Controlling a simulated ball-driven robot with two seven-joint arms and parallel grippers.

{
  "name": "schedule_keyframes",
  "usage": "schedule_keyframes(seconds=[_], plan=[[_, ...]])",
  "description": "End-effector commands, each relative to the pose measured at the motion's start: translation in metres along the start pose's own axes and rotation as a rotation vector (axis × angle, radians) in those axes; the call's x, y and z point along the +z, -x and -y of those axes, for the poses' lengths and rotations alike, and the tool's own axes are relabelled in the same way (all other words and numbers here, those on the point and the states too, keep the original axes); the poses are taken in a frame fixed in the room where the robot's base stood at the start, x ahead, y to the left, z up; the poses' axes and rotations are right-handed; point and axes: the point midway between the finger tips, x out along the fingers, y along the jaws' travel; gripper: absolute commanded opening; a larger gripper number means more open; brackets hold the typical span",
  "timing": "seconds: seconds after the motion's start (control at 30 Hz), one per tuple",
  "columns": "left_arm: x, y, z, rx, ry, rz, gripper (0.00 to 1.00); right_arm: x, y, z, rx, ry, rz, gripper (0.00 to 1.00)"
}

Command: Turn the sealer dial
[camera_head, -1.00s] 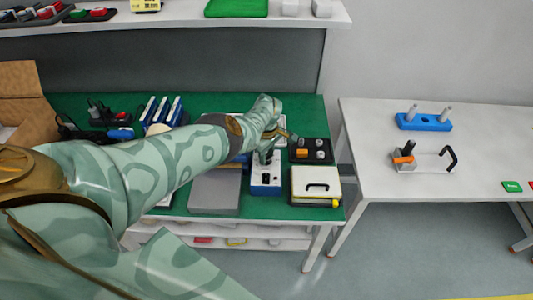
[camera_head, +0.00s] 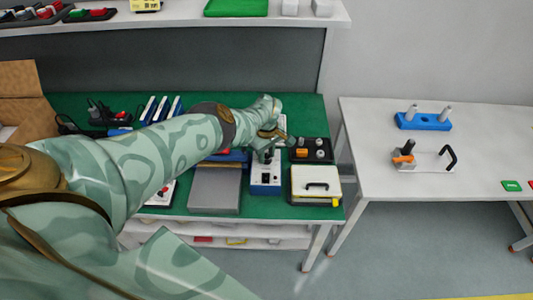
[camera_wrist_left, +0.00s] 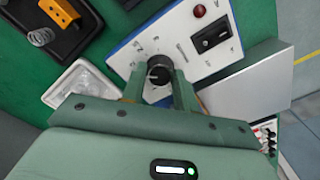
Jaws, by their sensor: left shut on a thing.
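The sealer's control box (camera_head: 265,188), white-faced with a blue rim, stands near the front of the green bench in the head view. Its face (camera_wrist_left: 188,35) fills the upper middle of the left wrist view, with a black rocker switch and a red lamp. The black dial (camera_wrist_left: 158,72) has printed marks around it. My left gripper (camera_wrist_left: 160,84) is shut on the dial, one finger on each side. In the head view my left gripper (camera_head: 267,155) is over the back of the box, and the dial cannot be made out there.
A grey plate (camera_head: 214,188) lies left of the box, and a cream case with a black handle (camera_head: 316,183) stands close on its right. A black tray (camera_head: 310,150) is behind the case.

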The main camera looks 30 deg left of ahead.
Motion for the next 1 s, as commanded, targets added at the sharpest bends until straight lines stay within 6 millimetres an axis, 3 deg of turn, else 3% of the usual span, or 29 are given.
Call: schedule_keyframes(seconds=[0.2,0.23,0.3,0.67,0.77,1.0], plan=[[-0.001,0.001,-0.001,0.002,0.0,-0.003,0.07,0.0,0.0,0.0,0.0,0.0,0.0,0.36],[-0.001,0.001,-0.001,0.002,0.0,-0.003,0.35,0.0,0.0,0.0,0.0,0.0,0.0,0.36],[-0.001,0.001,-0.001,0.002,0.0,-0.003,0.51,0.0,0.0,0.0,0.0,0.0,0.0,0.36],[0.0,0.008,0.0,0.001,0.0,-0.001,0.51,-0.001,0.006,-0.001,0.001,0.0,-0.002,0.36],[-0.001,0.025,-0.001,0.003,0.0,-0.002,0.51,-0.004,0.02,-0.002,0.003,0.001,-0.007,0.36],[-0.001,0.094,-0.001,0.004,0.001,-0.002,0.51,-0.015,0.074,-0.006,0.009,0.001,-0.022,0.36]])
